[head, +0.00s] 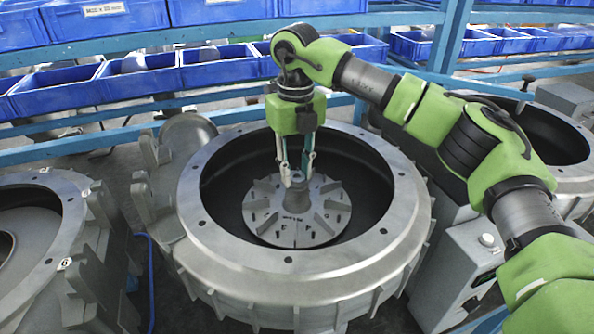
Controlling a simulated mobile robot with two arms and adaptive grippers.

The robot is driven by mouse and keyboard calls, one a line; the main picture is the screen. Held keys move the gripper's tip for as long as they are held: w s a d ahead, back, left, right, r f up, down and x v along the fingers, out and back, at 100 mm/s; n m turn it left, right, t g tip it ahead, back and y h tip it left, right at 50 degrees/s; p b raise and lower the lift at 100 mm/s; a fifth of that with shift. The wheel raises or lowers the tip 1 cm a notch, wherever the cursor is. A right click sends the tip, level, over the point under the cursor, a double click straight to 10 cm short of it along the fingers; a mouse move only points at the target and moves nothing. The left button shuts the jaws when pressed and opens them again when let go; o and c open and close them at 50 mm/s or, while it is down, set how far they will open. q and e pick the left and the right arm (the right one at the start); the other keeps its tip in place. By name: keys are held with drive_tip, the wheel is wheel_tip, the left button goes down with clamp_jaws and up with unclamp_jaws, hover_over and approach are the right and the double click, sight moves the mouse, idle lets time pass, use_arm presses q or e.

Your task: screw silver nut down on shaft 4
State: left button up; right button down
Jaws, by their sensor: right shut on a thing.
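My right gripper (297,178) reaches straight down into the open middle blower housing (200,262). Its fingers are shut on a small silver piece, which looks like the nut (297,179), at the top of the central hub. The piece is mostly hidden between the fingertips, and I cannot tell how far down it sits. The shaft under it is hidden too. A grey bladed impeller (293,229) lies flat around the hub inside the dark bowl. No number 4 can be read on this housing. My left gripper is not in view.
A second grey housing (50,210) stands at the left, and another (575,172) at the right behind my right arm. A grey control box (460,265) stands at the lower right. Blue bins (130,82) fill the shelves behind. A blue hose (150,280) hangs at the left.

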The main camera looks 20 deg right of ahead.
drive_tip(key=m, duration=0.3)
drive_tip(key=m+b, duration=0.1)
drive_tip(key=m, duration=0.2)
drive_tip(key=shift+s+a+f, duration=0.1)
drive_tip(key=shift+a+f, duration=0.1)
drive_tip(key=m+b, duration=0.2)
drive_tip(key=m, duration=0.4)
drive_tip(key=shift+m, duration=0.4)
drive_tip(key=m+b, duration=0.2)
drive_tip(key=m, duration=0.4)
drive_tip(key=shift+s, duration=0.1)
drive_tip(key=m, duration=0.2)
drive_tip(key=shift+m+b, duration=0.3)
drive_tip(key=shift+b, duration=0.05)
drive_tip(key=shift+r+m, duration=0.1)
drive_tip(key=shift+m, duration=0.4)
